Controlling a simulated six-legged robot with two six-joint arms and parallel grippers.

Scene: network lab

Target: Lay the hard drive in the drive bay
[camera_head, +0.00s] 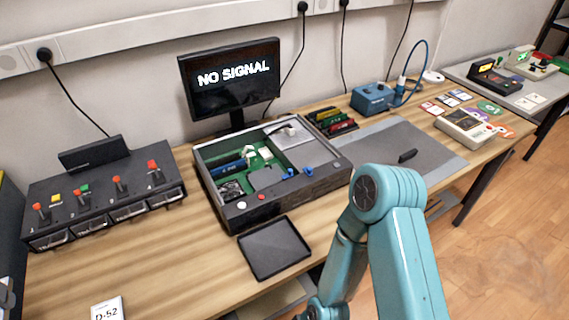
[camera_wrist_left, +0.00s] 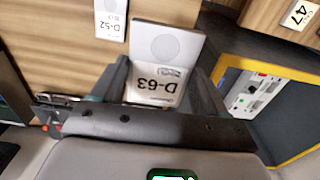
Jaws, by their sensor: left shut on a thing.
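The hard drive (camera_wrist_left: 166,44), a light grey block with a round disc mark and a label reading D-63, shows in the left wrist view. My left gripper (camera_wrist_left: 163,78) is shut on it, with a dark finger on each side. This gripper and the drive are outside the head view. An open computer case (camera_head: 328,184) stands mid-table in the head view, with a green board and a bright metal part inside. I cannot tell for sure which compartment is the drive bay. My right gripper is not in view; only a teal arm shows at the lower right.
An empty black tray (camera_head: 272,248) lies before the case. A black unit with several levers (camera_head: 100,195) stands left, a monitor (camera_head: 229,80) behind. A grey mat (camera_head: 430,152) lies right.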

